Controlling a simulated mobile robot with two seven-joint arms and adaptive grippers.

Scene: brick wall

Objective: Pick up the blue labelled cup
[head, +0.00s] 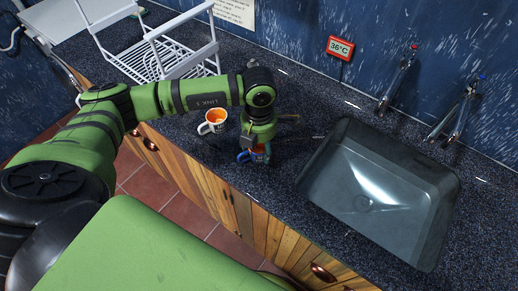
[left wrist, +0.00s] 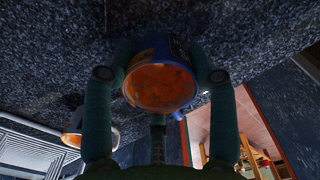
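The blue cup (left wrist: 178,46) has orange contents and is between the two fingers of my left gripper (left wrist: 160,48). In the left wrist view its open rim faces the camera and a finger lies close along each side. I cannot tell whether both fingers press on it. In the head view my left gripper (head: 254,150) points down over the counter, and only bits of the blue cup (head: 243,156) show below it; the rest is hidden. Its label is not readable. My right gripper is not in view.
A white cup (head: 215,117) with orange contents stands left of my left gripper on the dark speckled counter (head: 300,100). A white wire rack (head: 160,57) is behind it at left. A grey sink (head: 350,190) with two taps (head: 400,75) lies to the right.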

